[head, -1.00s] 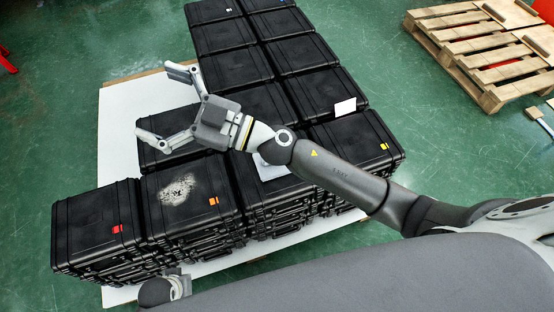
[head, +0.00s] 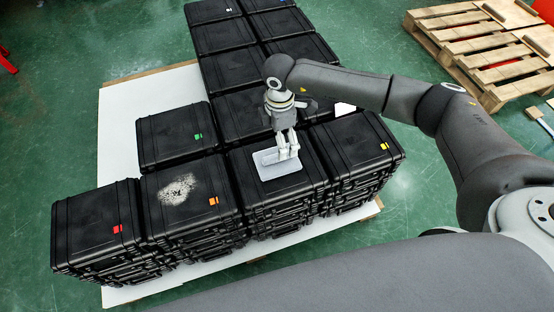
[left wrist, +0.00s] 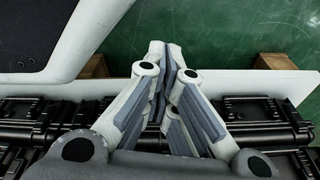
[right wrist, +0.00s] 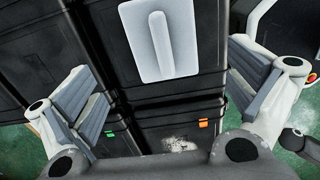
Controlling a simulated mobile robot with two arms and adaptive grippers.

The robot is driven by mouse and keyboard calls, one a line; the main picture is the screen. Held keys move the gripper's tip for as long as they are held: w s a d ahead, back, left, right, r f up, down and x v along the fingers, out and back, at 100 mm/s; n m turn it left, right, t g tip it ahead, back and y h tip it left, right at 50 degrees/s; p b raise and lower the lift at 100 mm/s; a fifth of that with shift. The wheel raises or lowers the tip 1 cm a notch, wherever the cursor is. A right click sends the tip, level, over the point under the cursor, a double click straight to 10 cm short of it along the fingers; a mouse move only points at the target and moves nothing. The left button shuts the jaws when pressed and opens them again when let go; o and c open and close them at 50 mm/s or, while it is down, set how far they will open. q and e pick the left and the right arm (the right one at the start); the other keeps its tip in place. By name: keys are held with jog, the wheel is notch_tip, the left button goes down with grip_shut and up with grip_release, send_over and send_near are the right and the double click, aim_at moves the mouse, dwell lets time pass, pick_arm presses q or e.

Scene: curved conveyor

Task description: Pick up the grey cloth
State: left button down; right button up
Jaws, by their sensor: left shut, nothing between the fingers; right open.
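The grey cloth shows as a light grey, flat, rounded rectangle with a raised bar along its middle (head: 285,173). It lies on top of a black case and also shows at the top middle of the right wrist view (right wrist: 182,48). My right gripper (head: 288,153) is open and points down at the cloth, covering part of it in the head view. In the right wrist view its fingers stand wide apart on either side of the cloth, with no clear contact. My left gripper (left wrist: 162,62) is shut and empty in the left wrist view, and out of the head view.
Stacked black cases (head: 95,217) with coloured tags stand on a white sheet (head: 120,130). A pale dusty patch (head: 177,189) marks the orange-tagged case left of the cloth. A white card (head: 345,108) lies behind right. A wooden pallet (head: 470,50) is on the green floor.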

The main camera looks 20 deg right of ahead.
send_over(278, 161)
jog(key=w, duration=0.1)
jog(key=f, duration=0.5)
jog(key=shift+w+d+f+b, duration=0.1)
jog(key=shift+d+f+b, duration=0.05)
jog(key=shift+d+b, duration=0.15)
jog(key=f, duration=0.3)
jog(key=shift+a+f+b, duration=0.25)
jog(key=shift+f+b, duration=0.05)
jog(key=shift+f, duration=0.45)
pick_arm(q)
jog(key=w+r, duration=0.3)
jog(key=shift+w+d+r, duration=0.15)
jog(key=shift+d, duration=0.1)
pick_arm(e)
jog(key=shift+r, duration=0.1)
jog(key=c, duration=0.9)
jog(key=shift+s, duration=0.2)
jog(key=shift+c, duration=1.4)
